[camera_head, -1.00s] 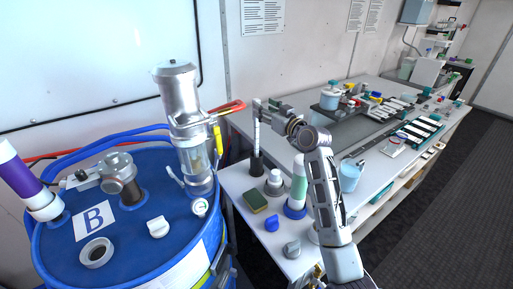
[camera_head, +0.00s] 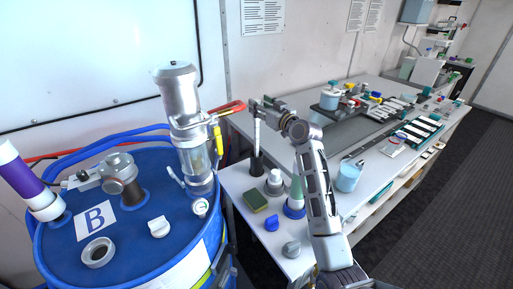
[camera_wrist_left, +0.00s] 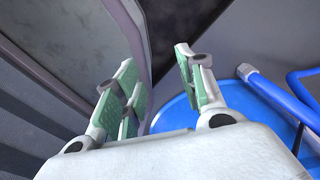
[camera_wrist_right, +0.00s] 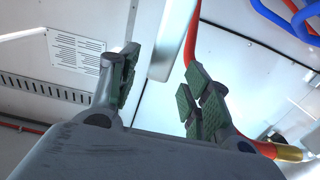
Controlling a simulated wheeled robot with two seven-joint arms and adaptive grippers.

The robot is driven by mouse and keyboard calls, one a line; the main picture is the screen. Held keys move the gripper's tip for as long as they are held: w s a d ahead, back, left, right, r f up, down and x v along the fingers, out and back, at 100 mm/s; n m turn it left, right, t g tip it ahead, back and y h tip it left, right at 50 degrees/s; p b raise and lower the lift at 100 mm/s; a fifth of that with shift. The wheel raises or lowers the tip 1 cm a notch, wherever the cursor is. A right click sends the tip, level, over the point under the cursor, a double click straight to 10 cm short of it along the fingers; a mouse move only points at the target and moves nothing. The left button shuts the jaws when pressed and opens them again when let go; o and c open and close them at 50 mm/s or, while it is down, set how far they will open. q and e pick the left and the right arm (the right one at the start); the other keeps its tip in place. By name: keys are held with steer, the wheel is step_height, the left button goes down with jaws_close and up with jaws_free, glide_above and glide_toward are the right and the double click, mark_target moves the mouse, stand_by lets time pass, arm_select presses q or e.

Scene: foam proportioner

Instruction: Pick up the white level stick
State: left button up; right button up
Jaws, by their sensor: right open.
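The white level stick (camera_head: 256,135) stands upright in a black holder (camera_head: 257,164) at the left end of the white bench in the head view. My right gripper (camera_head: 260,104) is at the upper end of the stick, with its jaws open. In the right wrist view, a pale bar (camera_wrist_right: 173,40), which looks like the stick, shows between the spread fingers (camera_wrist_right: 160,85). I cannot tell whether a finger touches it. My left gripper (camera_wrist_left: 160,85) shows only in the left wrist view, open and empty, with a blue drum lid beyond its fingers.
The blue drum (camera_head: 140,255), with a metal pump (camera_head: 180,100), stands left of the bench. A green sponge (camera_head: 254,201), a blue cap (camera_head: 272,223), a grey cap (camera_head: 291,249) and a green-white bottle (camera_head: 296,195) stand near the holder. A light-blue cup (camera_head: 349,177) is right of my forearm.

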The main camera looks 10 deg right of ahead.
mark_target(256, 99)
steer(key=shift+x, duration=0.85)
steer(key=shift+p+x, duration=0.3)
steer(key=shift+x, duration=0.5)
arm_select(q)
steer(key=shift+s+d+r, duration=0.25)
steer(key=shift+s+d, duration=0.3)
steer(key=shift+s, duration=0.3)
arm_select(e)
steer(key=shift+r, duration=0.1)
arm_select(q)
steer(key=shift+w, duration=0.25)
arm_select(e)
steer(key=shift+c, duration=0.7)
arm_select(q)
steer(key=shift+w, duration=0.15)
arm_select(e)
jaws_close()
